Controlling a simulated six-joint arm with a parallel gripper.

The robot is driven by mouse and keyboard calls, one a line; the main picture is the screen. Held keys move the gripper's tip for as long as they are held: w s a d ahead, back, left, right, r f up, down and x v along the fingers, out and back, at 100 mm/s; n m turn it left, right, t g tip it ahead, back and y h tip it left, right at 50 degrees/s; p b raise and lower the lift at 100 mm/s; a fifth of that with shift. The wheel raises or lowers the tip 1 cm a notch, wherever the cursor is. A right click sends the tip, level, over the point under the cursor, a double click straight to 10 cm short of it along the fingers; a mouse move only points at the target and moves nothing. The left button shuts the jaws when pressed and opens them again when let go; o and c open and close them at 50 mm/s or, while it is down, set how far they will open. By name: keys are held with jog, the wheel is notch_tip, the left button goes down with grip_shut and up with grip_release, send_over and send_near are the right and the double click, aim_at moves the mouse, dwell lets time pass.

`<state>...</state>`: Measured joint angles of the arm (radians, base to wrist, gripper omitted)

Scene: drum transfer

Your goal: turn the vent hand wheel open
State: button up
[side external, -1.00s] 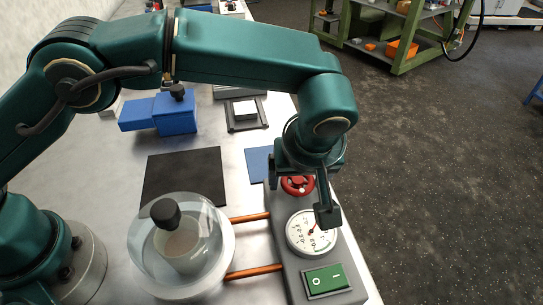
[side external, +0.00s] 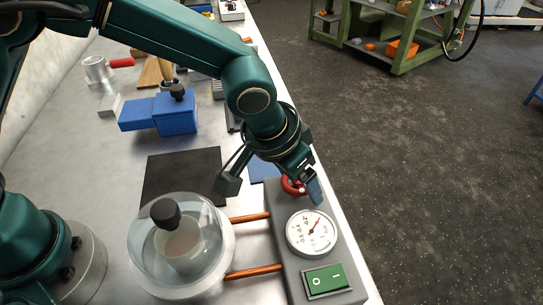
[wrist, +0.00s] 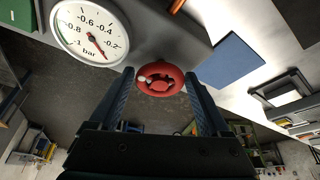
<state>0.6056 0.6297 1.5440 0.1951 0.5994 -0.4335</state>
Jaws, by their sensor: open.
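The red vent hand wheel (side external: 288,186) sits on the grey control box (side external: 267,212), above the gauge, partly hidden by a finger in the side view. My gripper (side external: 272,188) is tilted over that end of the box, its fingers spread wide and empty. In the wrist view the wheel (wrist: 160,92) shows in the gap between my open fingertips (wrist: 158,76), apart from both. I cannot tell how deep the fingers reach around it. The white round vacuum gauge (side external: 312,233) is in clear view; it also shows in the wrist view (wrist: 90,32).
A green rocker switch (side external: 326,279) is on the near end of the box. Copper pipes (side external: 252,272) run to a glass vessel with a black knob (side external: 165,212). A black mat (side external: 178,175), a blue block (side external: 175,115) and a blue mat (wrist: 231,62) lie nearby.

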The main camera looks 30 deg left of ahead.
aim_at(287, 181)
jog(key=m+h, duration=0.1)
jog(key=m, duration=0.1)
jog(key=shift+m, duration=0.3)
jog(key=v, duration=0.5)
jog(key=shift+w+a+r, duration=0.15)
jog(key=shift+w+r, duration=0.05)
jog(key=shift+r, duration=0.2)
jog(key=s+a+r+n+t, duration=0.1)
jog(key=a+r+n+t, duration=0.15)
jog(key=a+r, duration=0.8)
jog(key=s+a+f+n+y, duration=0.1)
jog(key=s+a, duration=0.3)
jog(key=s, duration=0.2)
jog(key=s+a+f+g+y, duration=0.1)
jog(key=s+a+f, duration=0.1)
jog(key=s+a, duration=0.2)
jog(key=shift+s+n, duration=0.35)
jog(key=shift+s, duration=1.3)
jog(key=shift+f, duration=0.2)
